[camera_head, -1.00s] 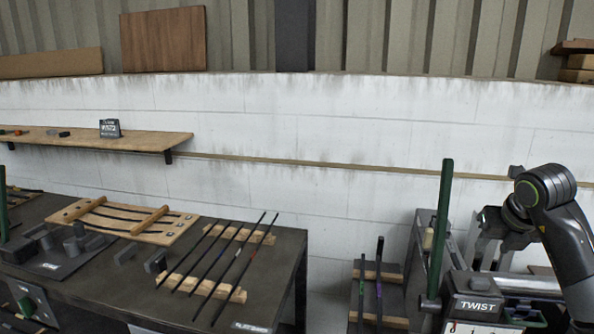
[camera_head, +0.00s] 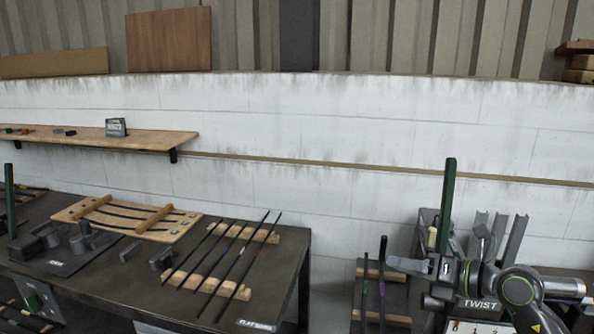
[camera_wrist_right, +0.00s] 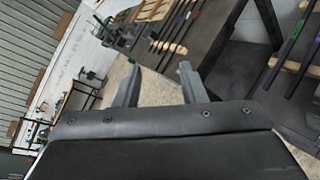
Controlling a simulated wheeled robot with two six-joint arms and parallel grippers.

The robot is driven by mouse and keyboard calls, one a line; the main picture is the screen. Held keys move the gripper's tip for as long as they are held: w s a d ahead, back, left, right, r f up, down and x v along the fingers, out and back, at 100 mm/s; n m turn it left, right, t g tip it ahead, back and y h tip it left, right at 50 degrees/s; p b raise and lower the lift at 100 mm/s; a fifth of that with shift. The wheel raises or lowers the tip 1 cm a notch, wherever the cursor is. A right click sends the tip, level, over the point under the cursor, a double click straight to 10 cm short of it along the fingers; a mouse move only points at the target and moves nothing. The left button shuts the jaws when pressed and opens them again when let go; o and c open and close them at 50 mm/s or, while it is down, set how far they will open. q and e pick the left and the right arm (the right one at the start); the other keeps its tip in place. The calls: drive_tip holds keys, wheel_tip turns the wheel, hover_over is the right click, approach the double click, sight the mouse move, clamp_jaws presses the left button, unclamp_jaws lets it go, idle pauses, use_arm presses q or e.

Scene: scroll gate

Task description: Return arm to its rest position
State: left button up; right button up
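My right arm (camera_head: 515,290) reaches in low from the right edge, in front of the TWIST station (camera_head: 478,304). My right gripper (camera_head: 408,281) points left, near the base of the green post (camera_head: 446,205). In the right wrist view its two fingers (camera_wrist_right: 158,78) stand apart with nothing between them. I cannot tell whether it touches anything. My left gripper is not in view.
A dark table (camera_head: 290,250) at left carries several thin rods (camera_head: 235,262) on wooden blocks and a wooden rack (camera_head: 125,218). A lower stand with dark rods (camera_head: 381,285) is just left of my right gripper. A shelf (camera_head: 150,141) runs along the wall.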

drive_tip(key=s+d+r+m+t+h, duration=0.1)
drive_tip(key=s+d+r+m+t, duration=0.15)
drive_tip(key=m+t, duration=0.45)
drive_tip(key=s+d+r+m+t+h, duration=0.1)
drive_tip(key=s+d+r+m+t, duration=0.1)
drive_tip(key=s+m+t, duration=0.45)
drive_tip(key=s+d+f+m+g+h, duration=0.4)
drive_tip(key=d+f+m+h, duration=0.2)
drive_tip(key=f+m+h, duration=0.4)
drive_tip(key=s+d+f+m+g+h, duration=0.3)
drive_tip(key=d+f+m+g+h, duration=0.25)
drive_tip(key=f+m, duration=0.4)
drive_tip(key=s+a+f+m+g+y, duration=0.2)
drive_tip(key=s+a+f+g, duration=0.25)
drive_tip(key=s+f, duration=0.4)
drive_tip(key=s+a+f+m+g+y, duration=0.3)
drive_tip(key=s+f+g, duration=0.25)
drive_tip(key=s, duration=0.65)
wheel_tip(320, 180, down, 24)
drive_tip(key=d+f+g, duration=0.1)
drive_tip(key=d, duration=0.1)
drive_tip(key=s+a+f+g+b, duration=0.1)
drive_tip(key=s+f, duration=1.3)
drive_tip(key=f, duration=0.2)
drive_tip(key=shift+s+g, duration=0.3)
drive_tip(key=shift+a, duration=0.1)
drive_tip(key=shift+c, duration=0.2)
